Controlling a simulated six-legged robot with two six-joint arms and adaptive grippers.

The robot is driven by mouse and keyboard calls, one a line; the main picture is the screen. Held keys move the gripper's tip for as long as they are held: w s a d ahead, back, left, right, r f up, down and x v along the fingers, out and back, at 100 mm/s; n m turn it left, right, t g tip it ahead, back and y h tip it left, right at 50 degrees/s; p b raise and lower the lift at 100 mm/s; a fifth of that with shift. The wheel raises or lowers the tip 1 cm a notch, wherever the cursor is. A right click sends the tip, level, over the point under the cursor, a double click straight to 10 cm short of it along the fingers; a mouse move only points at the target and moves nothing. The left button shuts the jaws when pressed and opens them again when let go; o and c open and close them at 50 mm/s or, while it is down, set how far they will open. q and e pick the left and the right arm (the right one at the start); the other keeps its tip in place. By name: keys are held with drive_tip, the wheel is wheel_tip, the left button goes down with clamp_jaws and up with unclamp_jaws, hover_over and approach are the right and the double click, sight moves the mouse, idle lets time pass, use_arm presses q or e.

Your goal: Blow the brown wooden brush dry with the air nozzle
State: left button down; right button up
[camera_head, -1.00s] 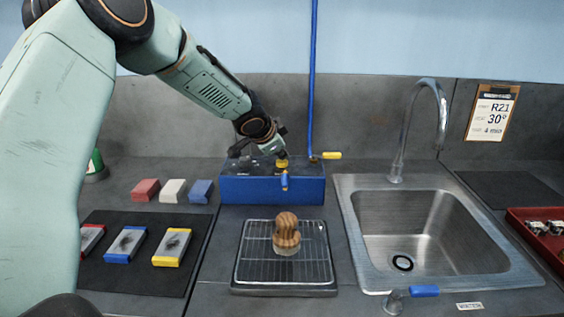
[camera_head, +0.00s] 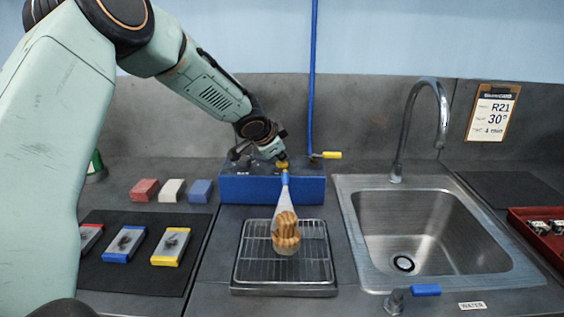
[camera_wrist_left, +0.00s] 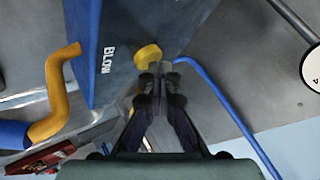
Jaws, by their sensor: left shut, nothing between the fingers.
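The brown wooden brush (camera_head: 286,230) stands upright on the wire rack in the head view. The air nozzle (camera_head: 285,180) sticks out of the front of the blue box (camera_head: 250,190) above the rack. A pale cone of air (camera_head: 284,200) runs from it down to the brush. In the wrist view the nozzle (camera_wrist_left: 60,95) is a bent yellow-orange pipe with a blue end. My left gripper (camera_head: 282,160) is shut and empty, its fingertips at the yellow button (camera_wrist_left: 148,55) on the box marked BLOW; they seem to touch it. My right gripper is not in view.
The rack tray (camera_head: 285,290) sits left of the steel sink (camera_head: 430,230). Coloured blocks (camera_head: 172,190) and a dark mat (camera_head: 135,275) with several plates lie left. A red tray (camera_head: 535,235) is at right.

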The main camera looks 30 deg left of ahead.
sight(281, 164)
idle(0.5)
use_arm(q)
drive_tip(key=shift+s+r+p, duration=0.1)
drive_tip(key=shift+r+p, duration=0.7)
drive_tip(key=shift+r, duration=0.15)
wheel_tip(281, 164, up, 4)
drive_tip(key=p, duration=0.3)
drive_tip(key=shift+p, duration=0.35)
drive_tip(key=shift+r+p, duration=0.5)
